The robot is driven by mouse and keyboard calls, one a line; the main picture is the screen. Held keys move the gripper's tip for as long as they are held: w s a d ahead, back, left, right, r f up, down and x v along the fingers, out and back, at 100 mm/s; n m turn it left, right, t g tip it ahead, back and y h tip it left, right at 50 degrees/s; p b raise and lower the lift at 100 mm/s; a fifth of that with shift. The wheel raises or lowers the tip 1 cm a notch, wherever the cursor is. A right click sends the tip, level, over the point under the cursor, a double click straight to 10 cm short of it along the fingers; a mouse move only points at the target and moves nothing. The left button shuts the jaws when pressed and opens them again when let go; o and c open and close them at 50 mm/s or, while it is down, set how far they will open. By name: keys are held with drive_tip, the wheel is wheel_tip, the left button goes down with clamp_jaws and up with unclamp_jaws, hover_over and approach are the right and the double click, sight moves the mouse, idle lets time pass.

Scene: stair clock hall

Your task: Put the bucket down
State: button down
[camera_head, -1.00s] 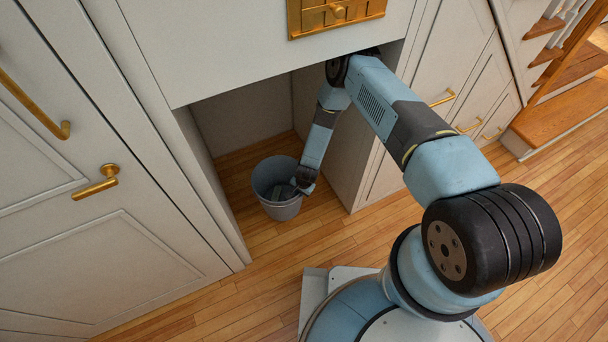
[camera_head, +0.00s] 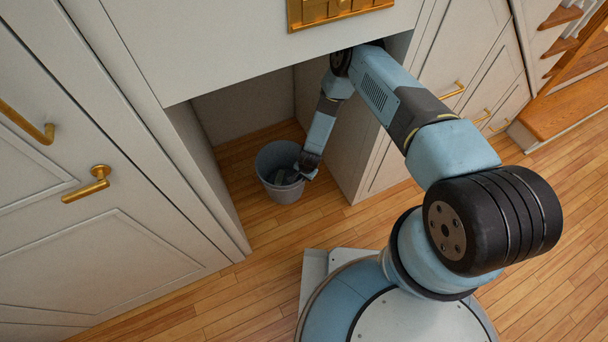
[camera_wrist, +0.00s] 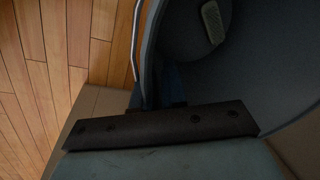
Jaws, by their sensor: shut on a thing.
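The grey-blue bucket (camera_head: 282,190) is upright at the mouth of the open recess under the white cabinet. My gripper (camera_head: 301,177) is at its right side, shut on the bucket's rim. In the wrist view, the bucket (camera_wrist: 255,80) fills the right side, and its wall meets my gripper (camera_wrist: 150,100). A small greenish-tan block (camera_wrist: 213,22) lies inside on the bucket's bottom. I cannot tell whether the bucket's base touches the floor or hangs just above it.
The recess has a side wall (camera_head: 328,140) close to the right of the bucket and my forearm. A white door with a brass handle (camera_head: 88,184) stands at left. The wooden floor (camera_head: 240,290) in front is clear. Stairs (camera_head: 565,108) are at far right.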

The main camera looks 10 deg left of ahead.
drive_tip(key=shift+f, duration=1.95)
drive_tip(key=shift+w+f, duration=0.1)
drive_tip(key=shift+f, duration=0.35)
drive_tip(key=c, duration=1.1)
unclamp_jaws()
wheel_tip(320, 180, up, 7)
drive_tip(key=d, duration=0.1)
drive_tip(key=shift+s, duration=0.35)
